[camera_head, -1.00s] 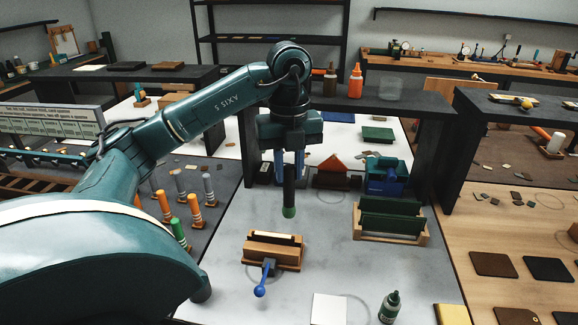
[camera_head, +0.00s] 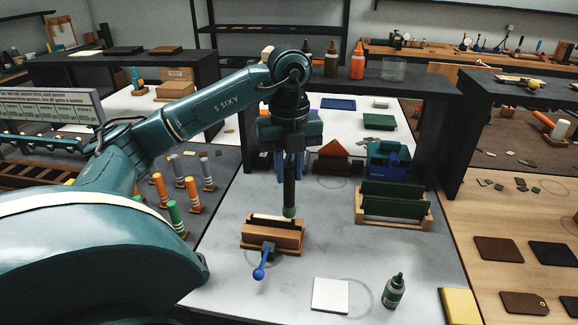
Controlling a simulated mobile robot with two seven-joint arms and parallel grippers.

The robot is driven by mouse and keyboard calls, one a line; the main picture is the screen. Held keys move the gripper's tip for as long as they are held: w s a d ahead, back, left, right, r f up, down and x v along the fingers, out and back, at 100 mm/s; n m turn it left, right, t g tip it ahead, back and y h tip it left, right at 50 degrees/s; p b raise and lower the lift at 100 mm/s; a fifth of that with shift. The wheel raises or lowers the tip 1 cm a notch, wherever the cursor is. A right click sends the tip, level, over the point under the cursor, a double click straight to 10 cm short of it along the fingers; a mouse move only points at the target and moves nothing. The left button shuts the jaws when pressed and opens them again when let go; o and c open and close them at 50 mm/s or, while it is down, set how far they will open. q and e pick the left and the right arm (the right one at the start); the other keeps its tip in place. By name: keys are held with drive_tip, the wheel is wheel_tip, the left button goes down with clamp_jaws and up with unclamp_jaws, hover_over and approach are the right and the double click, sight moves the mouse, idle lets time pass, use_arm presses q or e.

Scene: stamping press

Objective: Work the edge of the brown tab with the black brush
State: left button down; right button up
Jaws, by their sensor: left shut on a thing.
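My left gripper (camera_head: 289,168) points straight down and is shut on the black brush (camera_head: 289,190), a dark upright stick with a green lower end. A wooden vise (camera_head: 273,238) with a blue lever handle (camera_head: 263,262) stands below it on the grey table. A thin dark edge, seemingly the brown tab (camera_head: 262,221), shows between the vise's jaws. The green end is at the right end of that edge; I cannot tell whether they touch. My right gripper is not in view.
A wooden rack with green boards (camera_head: 393,200) stands to the right. A white square (camera_head: 331,295) and a dark green bottle (camera_head: 393,290) are at the front. Striped orange, green and grey posts (camera_head: 177,217) stand left. The tabletop between vise and rack is clear.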

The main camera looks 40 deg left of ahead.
use_arm(q)
drive_tip(key=shift+f, duration=0.1)
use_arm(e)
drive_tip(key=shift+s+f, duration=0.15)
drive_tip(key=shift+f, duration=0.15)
use_arm(q)
drive_tip(key=shift+f, duration=0.3)
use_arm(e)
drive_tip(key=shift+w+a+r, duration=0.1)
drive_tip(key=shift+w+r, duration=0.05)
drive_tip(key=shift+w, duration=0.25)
use_arm(q)
drive_tip(key=shift+f+b, duration=0.2)
drive_tip(key=shift+b, duration=0.15)
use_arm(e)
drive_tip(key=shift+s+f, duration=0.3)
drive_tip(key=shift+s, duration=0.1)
use_arm(q)
drive_tip(key=shift+s+a+f, duration=0.1)
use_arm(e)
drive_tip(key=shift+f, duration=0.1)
